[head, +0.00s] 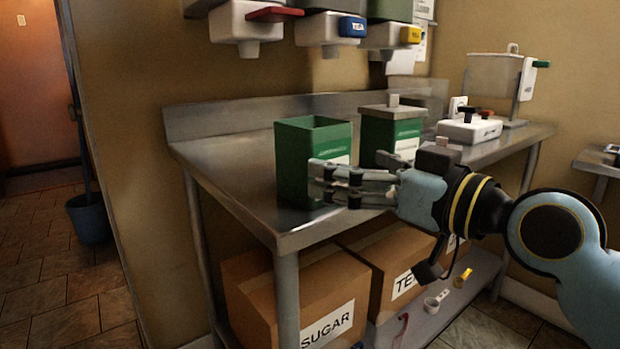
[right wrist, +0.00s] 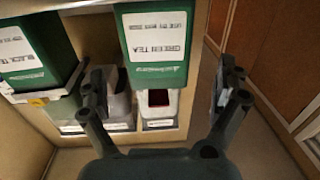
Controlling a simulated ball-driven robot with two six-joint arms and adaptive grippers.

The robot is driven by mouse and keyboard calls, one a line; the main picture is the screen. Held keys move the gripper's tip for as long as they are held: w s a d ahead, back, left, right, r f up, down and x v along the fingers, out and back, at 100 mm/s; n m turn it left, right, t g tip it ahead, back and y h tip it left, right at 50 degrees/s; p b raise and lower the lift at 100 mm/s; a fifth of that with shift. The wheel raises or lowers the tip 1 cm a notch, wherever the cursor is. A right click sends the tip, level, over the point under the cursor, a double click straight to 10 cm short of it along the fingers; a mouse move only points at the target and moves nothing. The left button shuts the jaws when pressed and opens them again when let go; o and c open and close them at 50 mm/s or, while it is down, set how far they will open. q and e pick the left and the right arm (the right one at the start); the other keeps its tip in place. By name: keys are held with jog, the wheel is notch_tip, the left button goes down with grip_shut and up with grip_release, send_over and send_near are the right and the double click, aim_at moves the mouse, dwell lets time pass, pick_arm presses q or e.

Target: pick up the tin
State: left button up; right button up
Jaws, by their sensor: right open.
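An open-topped green tin (head: 292,165) stands upright near the front edge of the steel table in the head view. A second green tin (head: 381,135) with a grey lid and knob stands to its right. My right gripper (head: 318,183) is open, its fingers in front of the open tin and hiding part of its front; I cannot tell if they touch it. In the right wrist view, a green tin labelled GREEN TEA (right wrist: 155,50) is ahead between the spread fingers, and one labelled BLACK TEA (right wrist: 55,38) is at left. My left gripper is not in view.
The steel table (head: 235,180) has bare room left of the tins. A white scale-like device (head: 470,130) stands at its right. Cardboard boxes, including one marked SUGAR (head: 290,300), sit below. Dispensers (head: 330,28) hang above. A blue bucket (head: 90,220) stands on the floor at left.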

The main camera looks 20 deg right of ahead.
aim_at(331, 158)
jog(key=shift+x, duration=1.2)
jog(key=x, duration=0.5)
jog(key=shift+w+d+b, duration=0.1)
jog(key=shift+w+b, duration=0.25)
jog(key=c, duration=1.1)
jog(key=shift+r, duration=0.1)
